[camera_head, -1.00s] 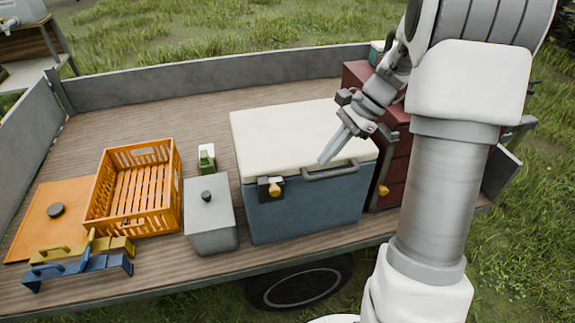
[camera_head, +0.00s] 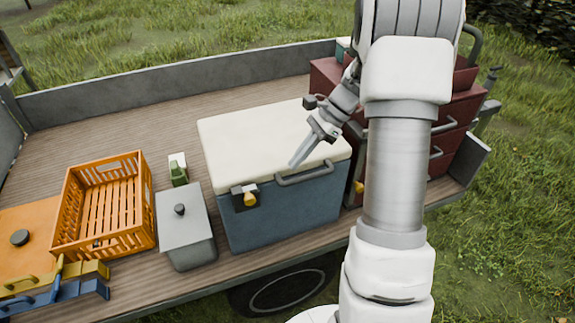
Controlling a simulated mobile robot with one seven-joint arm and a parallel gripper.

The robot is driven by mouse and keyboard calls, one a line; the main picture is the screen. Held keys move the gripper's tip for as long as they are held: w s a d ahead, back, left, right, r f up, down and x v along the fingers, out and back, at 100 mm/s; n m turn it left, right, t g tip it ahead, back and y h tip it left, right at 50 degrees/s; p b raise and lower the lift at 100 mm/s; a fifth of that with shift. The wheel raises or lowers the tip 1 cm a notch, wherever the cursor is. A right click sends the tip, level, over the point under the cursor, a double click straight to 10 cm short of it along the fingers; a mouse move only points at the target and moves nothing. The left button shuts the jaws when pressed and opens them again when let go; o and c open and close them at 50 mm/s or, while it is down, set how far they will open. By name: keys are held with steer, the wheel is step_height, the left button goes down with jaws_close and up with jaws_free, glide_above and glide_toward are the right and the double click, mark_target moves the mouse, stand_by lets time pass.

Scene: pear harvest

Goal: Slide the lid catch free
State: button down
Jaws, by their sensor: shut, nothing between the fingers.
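A blue cooler box (camera_head: 285,218) with a cream lid (camera_head: 255,140) stands on the trailer bed, its lid down. A dark catch with a yellow knob (camera_head: 246,197) sits on its front, left of centre, just under the lid edge. A grey bar handle (camera_head: 305,177) is on the front to the right of the catch. My gripper (camera_head: 294,162) is shut and empty. In the picture its fingertips appear over the lid's front part, up and right of the catch and apart from it. Whether they touch the lid I cannot tell.
A grey lidded box (camera_head: 186,228) stands close left of the cooler, with a small green and white item (camera_head: 178,168) behind it. An orange crate (camera_head: 65,205) is further left. A dark red drawer cabinet (camera_head: 450,125) stands to the right, partly behind my arm.

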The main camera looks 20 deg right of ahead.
mark_target(249, 197)
steer(key=a+r+x, duration=0.1)
steer(key=a+x, duration=0.1)
steer(key=x, duration=0.9)
steer(key=shift+a+r, duration=0.1)
steer(key=shift+r, duration=0.05)
steer(key=shift+a, duration=1.6)
steer(key=d+f+p+v, duration=0.1)
steer(key=d+v, duration=0.1)
steer(key=v, duration=1.1)
steer(key=shift+d, duration=0.25)
